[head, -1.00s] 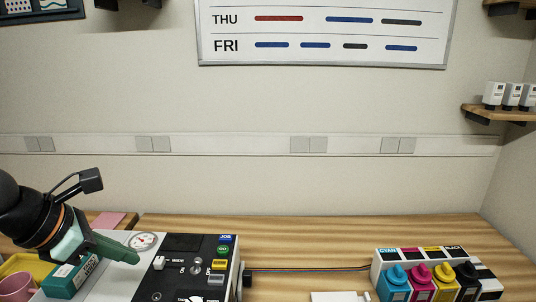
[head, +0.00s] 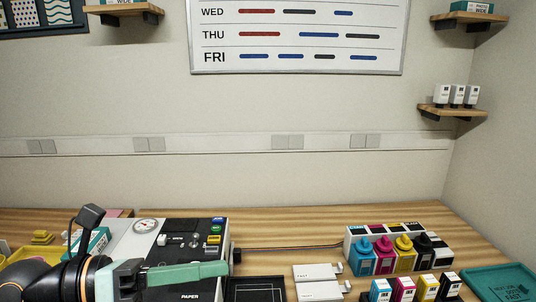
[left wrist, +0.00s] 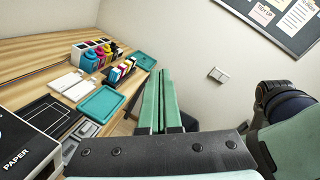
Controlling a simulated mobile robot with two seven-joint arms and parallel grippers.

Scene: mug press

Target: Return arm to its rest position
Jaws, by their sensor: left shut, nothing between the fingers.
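My left gripper (head: 222,269) comes in from the lower left of the head view, in front of the press machine (head: 179,242). Its green fingers are together with nothing between them. My right gripper is not in view.
Colored ink bottles (head: 384,255) stand in a rack at the right of the table. Small cartons (head: 402,290) stand in front of them, beside a teal tray (head: 500,284). White cards (head: 318,272) lie left of the bottles. A yellow tray (head: 22,255) is at the far left.

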